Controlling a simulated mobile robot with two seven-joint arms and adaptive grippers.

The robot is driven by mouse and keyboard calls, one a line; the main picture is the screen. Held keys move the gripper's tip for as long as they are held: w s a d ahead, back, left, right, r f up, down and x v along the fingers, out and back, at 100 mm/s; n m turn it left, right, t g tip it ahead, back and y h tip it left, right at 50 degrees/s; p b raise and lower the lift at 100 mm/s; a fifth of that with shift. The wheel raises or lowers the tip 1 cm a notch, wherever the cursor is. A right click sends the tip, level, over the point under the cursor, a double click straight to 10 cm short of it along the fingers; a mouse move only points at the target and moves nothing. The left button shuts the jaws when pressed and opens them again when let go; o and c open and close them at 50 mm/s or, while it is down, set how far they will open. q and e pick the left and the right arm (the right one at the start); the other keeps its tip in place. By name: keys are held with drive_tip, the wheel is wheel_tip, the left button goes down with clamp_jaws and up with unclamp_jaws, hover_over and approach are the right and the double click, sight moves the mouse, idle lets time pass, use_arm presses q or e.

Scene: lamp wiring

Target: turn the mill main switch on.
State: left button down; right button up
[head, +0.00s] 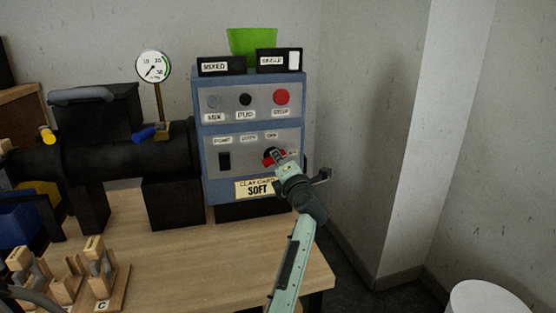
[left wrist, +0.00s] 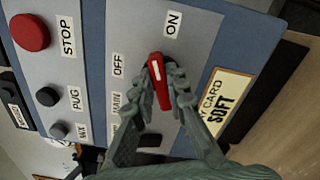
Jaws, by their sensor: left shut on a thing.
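The mill's main switch is a red handle (left wrist: 160,85) with a white mark, on the grey lower panel of the blue control box (head: 198,150). My left gripper (head: 274,158) is at it, its fingers on either side and shut on it in the left wrist view (left wrist: 163,92). The handle's white-marked end points up in that view, near the ON label (left wrist: 173,24) but a little to its left. The OFF label (left wrist: 118,65) is left of the handle. In the head view the gripper partly hides the handle. My right gripper is not in view.
Above are the red STOP button (head: 281,97) and a black PUG button (head: 245,99). A card reading SOFT (head: 257,188) hangs below. The black mill (head: 110,150) with a gauge (head: 153,66) stands left. Wooden stands (head: 98,265) occupy the front left; the front middle table is clear.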

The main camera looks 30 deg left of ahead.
use_arm(q)
drive_tip(key=m, duration=0.4)
drive_tip(key=shift+f+m, duration=0.25)
drive_tip(key=shift+m, duration=0.05)
idle(0.5)
drive_tip(key=c, duration=1.5)
unclamp_jaws()
drive_tip(key=shift+c, duration=0.2)
drive_tip(key=shift+r, duration=0.1)
